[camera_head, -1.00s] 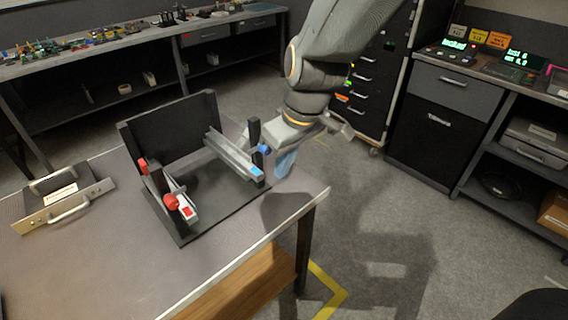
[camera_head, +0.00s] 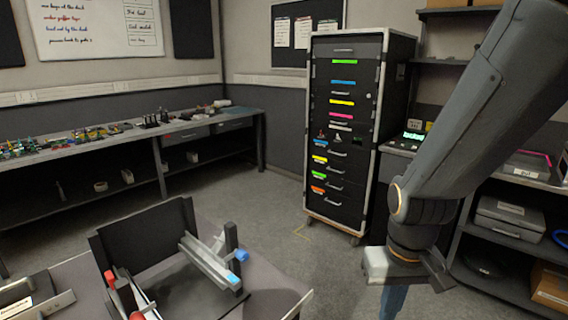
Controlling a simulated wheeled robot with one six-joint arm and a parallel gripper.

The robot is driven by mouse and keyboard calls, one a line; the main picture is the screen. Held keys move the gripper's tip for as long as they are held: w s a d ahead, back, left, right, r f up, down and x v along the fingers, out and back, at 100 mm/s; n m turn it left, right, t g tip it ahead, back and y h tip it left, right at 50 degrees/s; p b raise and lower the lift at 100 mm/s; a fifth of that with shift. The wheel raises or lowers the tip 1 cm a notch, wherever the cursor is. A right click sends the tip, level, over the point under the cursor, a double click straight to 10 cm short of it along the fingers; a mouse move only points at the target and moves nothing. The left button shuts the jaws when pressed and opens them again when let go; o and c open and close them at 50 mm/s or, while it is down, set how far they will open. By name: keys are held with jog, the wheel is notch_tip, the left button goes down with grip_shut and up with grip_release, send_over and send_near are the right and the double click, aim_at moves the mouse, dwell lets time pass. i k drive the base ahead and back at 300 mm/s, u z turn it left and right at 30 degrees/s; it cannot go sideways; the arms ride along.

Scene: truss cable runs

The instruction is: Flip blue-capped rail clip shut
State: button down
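The blue-capped rail clip stands at the right side of a black fixture (camera_head: 150,238) on the table. Its blue cap (camera_head: 241,256) sits beside a black upright post (camera_head: 231,237). A silver rail (camera_head: 206,262) slopes down beside it to a blue-marked end (camera_head: 234,279). I cannot tell whether this clip is open or shut. My gripper (camera_head: 392,302) is to the right of the table, over the floor and apart from the clip. One blue finger part shows below its grey body; the tips run out of the picture, so its opening is unclear.
A red-capped clip (camera_head: 110,278) is at the fixture's left side. A metal plate with a handle (camera_head: 35,300) lies at the table's left. A drawer cabinet (camera_head: 340,135) stands behind, shelves (camera_head: 515,225) at right. Floor (camera_head: 285,215) is open between table and cabinet.

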aim_at(220, 243)
jog(key=k, duration=1.15)
jog(key=z, duration=0.2)
jog(key=i, duration=1.1)
jog(key=u, duration=0.9)
jog(key=i, duration=0.55)
jog(key=u, duration=0.45)
